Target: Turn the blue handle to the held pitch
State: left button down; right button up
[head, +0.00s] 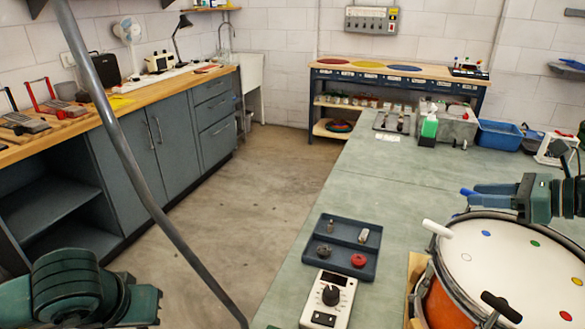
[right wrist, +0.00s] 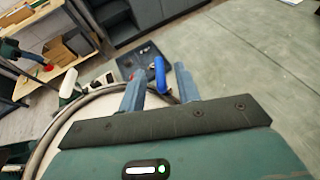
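The drum (head: 440,295) stands at the right of the bench, with an orange shell and a white head marked with coloured dots. The blue handle (head: 468,191) is at the drum's far rim; it also shows in the right wrist view (right wrist: 160,75). A white handle (head: 437,229) and a black handle (head: 500,307) sit elsewhere on the rim. My right gripper (head: 485,194) is at the blue handle. Its fingers are apart, with the handle between them and small gaps on both sides. My left arm shows at the lower left, but its gripper is out of view.
A white box with a black knob (head: 328,298) and a dark tray (head: 365,267) with small parts are left of the drum. A green bottle (head: 429,127), a grey box (head: 456,128) and a blue bin (head: 500,136) stand farther back. The bench middle is clear.

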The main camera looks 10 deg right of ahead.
jog(key=shift+b+x, duration=0.35)
jog(key=shift+x, duration=0.85)
jog(key=shift+c, duration=0.4)
grip_shut()
